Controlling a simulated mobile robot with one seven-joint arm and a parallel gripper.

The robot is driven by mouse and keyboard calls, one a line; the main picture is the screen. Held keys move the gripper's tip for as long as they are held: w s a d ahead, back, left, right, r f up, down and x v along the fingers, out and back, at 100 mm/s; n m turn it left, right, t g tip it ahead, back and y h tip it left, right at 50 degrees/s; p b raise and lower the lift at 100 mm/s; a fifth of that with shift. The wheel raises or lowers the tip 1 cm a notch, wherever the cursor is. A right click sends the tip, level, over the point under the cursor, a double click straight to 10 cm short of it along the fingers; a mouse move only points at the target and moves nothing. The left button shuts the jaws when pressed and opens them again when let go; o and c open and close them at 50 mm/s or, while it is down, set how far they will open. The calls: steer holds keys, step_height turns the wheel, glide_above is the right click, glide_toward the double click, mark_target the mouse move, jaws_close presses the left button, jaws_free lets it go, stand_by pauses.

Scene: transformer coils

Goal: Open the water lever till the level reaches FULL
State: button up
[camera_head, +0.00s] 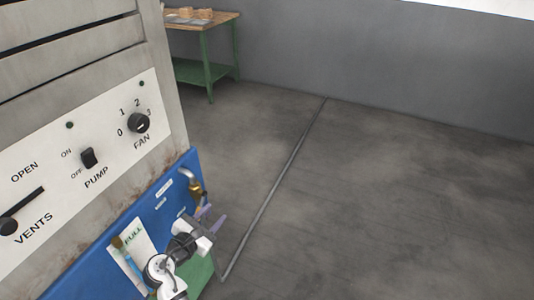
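A blue panel (88,262) at the lower left carries a brass tap (194,187) with a curved top near its right edge. I take this tap for the water valve; its lever is too small to make out clearly. A white gauge plate (139,248) marked FULL sits lower on the panel, with a bluish tube (130,263) below a brass fitting. The water level cannot be read, and my arm hides part of the gauge. My gripper (212,217) is just below and right of the tap, its two purplish fingers apart, with nothing seen between them.
Above the blue panel, a white control plate (60,190) has a VENTS lever (20,212), a PUMP switch (88,158) and a FAN knob (138,123). A green-legged workbench (215,24) stands at the back. A thin pipe (275,187) runs along the floor; the right floor is clear.

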steer(key=w+d+r+m+y, duration=0.2)
steer(key=w+d+r+m, duration=0.3)
steer(key=m, duration=0.5)
steer(key=w+d+r+m+y, duration=0.2)
steer(key=w+d+r+m, duration=0.3)
steer(key=d+r+m, duration=0.4)
step_height(320, 180, up, 2)
steer(key=m, duration=0.2)
steer(key=shift+d+m, duration=0.3)
